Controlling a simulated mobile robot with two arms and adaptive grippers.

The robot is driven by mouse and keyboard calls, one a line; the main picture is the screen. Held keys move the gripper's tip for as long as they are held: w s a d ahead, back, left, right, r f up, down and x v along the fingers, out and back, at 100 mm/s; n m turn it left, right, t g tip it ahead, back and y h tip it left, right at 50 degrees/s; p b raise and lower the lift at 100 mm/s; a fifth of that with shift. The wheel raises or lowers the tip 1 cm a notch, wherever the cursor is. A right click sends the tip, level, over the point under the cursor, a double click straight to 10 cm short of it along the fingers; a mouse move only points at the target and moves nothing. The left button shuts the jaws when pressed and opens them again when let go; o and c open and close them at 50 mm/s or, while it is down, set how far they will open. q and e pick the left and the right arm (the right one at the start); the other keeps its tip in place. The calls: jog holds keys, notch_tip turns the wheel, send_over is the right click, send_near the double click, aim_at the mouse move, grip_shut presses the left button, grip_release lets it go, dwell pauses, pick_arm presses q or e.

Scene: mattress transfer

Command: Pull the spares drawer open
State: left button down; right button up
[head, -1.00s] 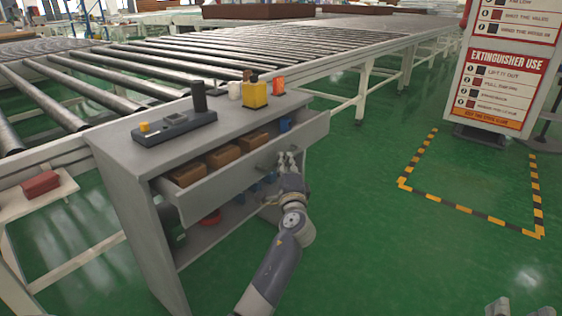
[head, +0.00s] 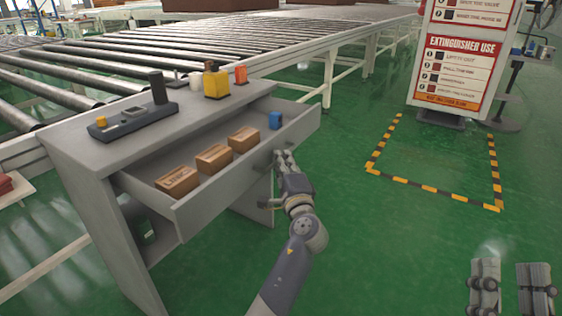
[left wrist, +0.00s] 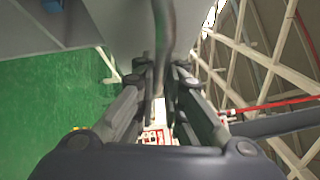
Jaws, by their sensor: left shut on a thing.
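The grey spares drawer (head: 228,178) stands well out of the grey workbench (head: 120,150) in the head view. Inside it lie several brown boxes (head: 214,158) and a small blue item (head: 275,121). My left gripper (head: 283,160) is at the middle of the drawer front, shut on the drawer's handle. In the left wrist view the dark handle bar (left wrist: 166,25) runs between the fingers of this gripper (left wrist: 160,85). Most of the handle is hidden in the head view. My right gripper (head: 511,285) is at the bottom right, fingers apart and empty.
On the bench top are a dark device (head: 133,121), a yellow container (head: 216,83) and an orange item (head: 241,73). A roller conveyor (head: 220,55) runs behind. A sign stand (head: 455,80) stands right, behind a striped floor marking (head: 435,190). Green floor in front is clear.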

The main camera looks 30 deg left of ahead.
pick_arm(q)
jog(key=c, duration=1.7)
grip_release()
jog(key=v, duration=0.7)
jog(key=shift+s+d, duration=0.15)
jog(key=shift+s, duration=0.05)
jog(key=shift+f, duration=0.1)
